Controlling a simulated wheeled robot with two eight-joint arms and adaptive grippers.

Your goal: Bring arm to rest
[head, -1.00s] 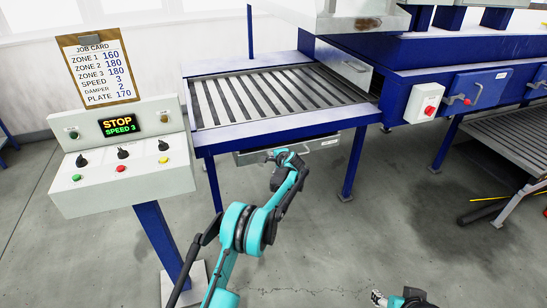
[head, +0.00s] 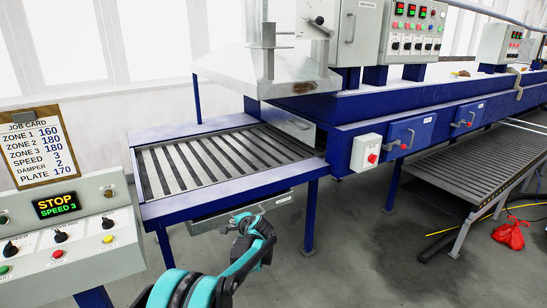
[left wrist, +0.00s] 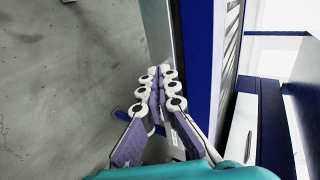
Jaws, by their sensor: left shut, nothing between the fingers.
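My left arm (head: 210,285) reaches up from the bottom of the head view. Its gripper (head: 247,220) is in front of the blue slatted table (head: 180,212), close to the drawer under it. In the left wrist view the fingers (left wrist: 165,75) are together with nothing between them, beside a blue table post or rail (left wrist: 197,70). Grey floor shows to the left of them. I cannot tell whether the fingers touch the table. My right gripper is out of view.
A control panel (head: 60,250) with a job card (head: 38,147) stands at the left; its display reads STOP, SPEED 3. The blue oven line (head: 355,125) runs right. A slatted ramp (head: 440,165), yellow cable and red bag (head: 511,233) lie right. Floor between is clear.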

